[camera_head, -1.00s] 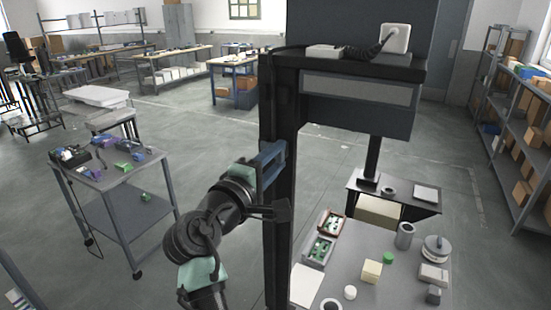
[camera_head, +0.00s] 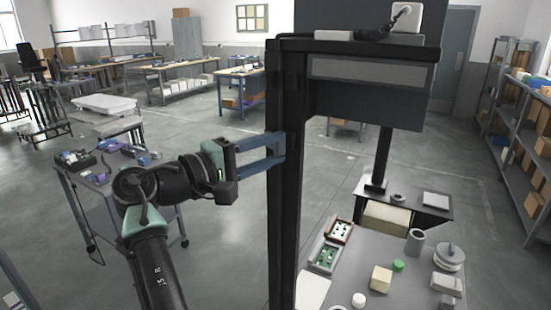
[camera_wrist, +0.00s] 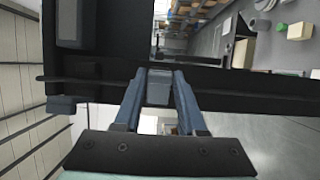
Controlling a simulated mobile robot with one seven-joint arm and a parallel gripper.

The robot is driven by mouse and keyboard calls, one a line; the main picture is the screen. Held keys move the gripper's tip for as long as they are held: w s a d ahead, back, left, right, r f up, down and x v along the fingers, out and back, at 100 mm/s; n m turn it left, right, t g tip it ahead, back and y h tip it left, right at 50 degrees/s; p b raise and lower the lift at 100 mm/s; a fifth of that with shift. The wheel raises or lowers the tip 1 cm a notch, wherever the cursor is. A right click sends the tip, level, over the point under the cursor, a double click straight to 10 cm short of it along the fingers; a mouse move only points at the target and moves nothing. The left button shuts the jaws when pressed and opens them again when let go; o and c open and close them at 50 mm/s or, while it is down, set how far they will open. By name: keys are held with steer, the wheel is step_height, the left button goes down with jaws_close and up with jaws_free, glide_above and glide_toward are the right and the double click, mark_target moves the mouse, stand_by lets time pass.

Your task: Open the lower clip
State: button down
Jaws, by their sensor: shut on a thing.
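The dark lift column (camera_head: 283,220) stands upright in the middle of the head view and runs sideways across the wrist view (camera_wrist: 255,80). My gripper (camera_head: 281,145) reaches it from the left, with its blue-grey fingers at the column's left side. In the wrist view my gripper (camera_wrist: 159,74) is shut on a small grey block, apparently the lower clip (camera_wrist: 158,91), at the column. The clip sits between the two fingers. The fingers hide its sides, and I cannot tell whether it is open. In the head view the clip is hidden by my fingers.
A wide dark box (camera_head: 365,85) hangs at the column's upper right. A grey table (camera_head: 408,285) with small parts stands at the lower right. A cart (camera_head: 95,180) stands at the left behind my arm. Open floor (camera_head: 225,245) lies between the cart and column.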

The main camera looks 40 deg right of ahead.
steer(key=shift+w+a+m+g+b, duration=0.2)
steer(key=shift+a+m+g+b, duration=0.15)
steer(key=shift+m+g, duration=0.4)
steer(key=shift+g, duration=0.55)
steer(key=shift+c, duration=2.4)
jaws_free()
steer(key=shift+a, duration=0.1)
steer(key=w+a+b, duration=0.2)
steer(key=a+b, duration=0.3)
steer(key=a, duration=0.7)
steer(key=shift+a, duration=0.35)
